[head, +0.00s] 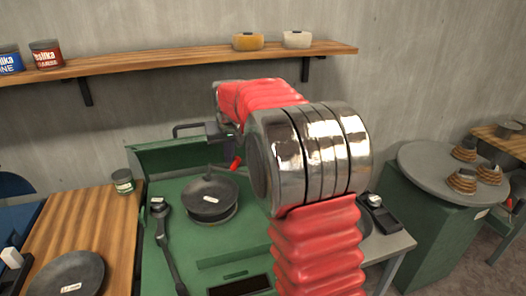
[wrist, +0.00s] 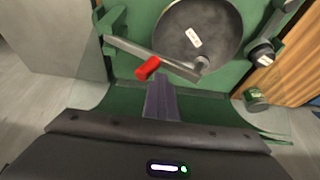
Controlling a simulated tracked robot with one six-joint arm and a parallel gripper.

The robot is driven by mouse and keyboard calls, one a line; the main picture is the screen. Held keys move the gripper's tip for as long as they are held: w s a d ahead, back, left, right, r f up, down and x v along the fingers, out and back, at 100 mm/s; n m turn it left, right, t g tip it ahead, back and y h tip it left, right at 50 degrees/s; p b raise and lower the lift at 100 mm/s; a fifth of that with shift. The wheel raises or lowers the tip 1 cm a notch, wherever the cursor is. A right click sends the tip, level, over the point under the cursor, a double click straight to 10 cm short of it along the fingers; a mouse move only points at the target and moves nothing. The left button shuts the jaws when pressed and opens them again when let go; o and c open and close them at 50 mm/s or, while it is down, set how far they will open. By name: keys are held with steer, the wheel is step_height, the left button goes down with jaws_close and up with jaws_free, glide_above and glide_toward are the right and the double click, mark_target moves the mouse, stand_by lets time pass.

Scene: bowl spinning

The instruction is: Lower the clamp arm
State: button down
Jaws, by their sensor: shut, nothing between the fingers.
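The grey clamp arm (wrist: 135,50) crosses the wrist view in front of a dark round bowl (wrist: 195,35) with a white label. Its red handle (wrist: 148,68) sticks out towards my gripper (wrist: 161,85). My gripper is shut and empty, its tip just below the red handle in the picture; I cannot tell whether they touch. In the head view, the red handle (head: 236,163) shows just left of my arm, and the bowl (head: 209,194) sits on the green machine (head: 230,245). My arm hides much of the clamp there.
A wooden table (head: 85,230) with a dark plate (head: 68,275) stands left of the green machine. A small can (head: 122,181) is near its back corner. A wooden shelf (head: 190,60) runs along the wall behind. A round grey table (head: 430,170) with stacked pieces stands at right.

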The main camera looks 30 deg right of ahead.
steer(key=shift+a+f, duration=0.3)
steer(key=shift+f, duration=0.3)
steer(key=shift+w+a, duration=0.1)
steer(key=shift+a, duration=0.15)
steer(key=shift+r, duration=0.2)
step_height(320, 180, up, 12)
stand_by(1.1)
steer(key=shift+a+f, duration=0.1)
stand_by(0.4)
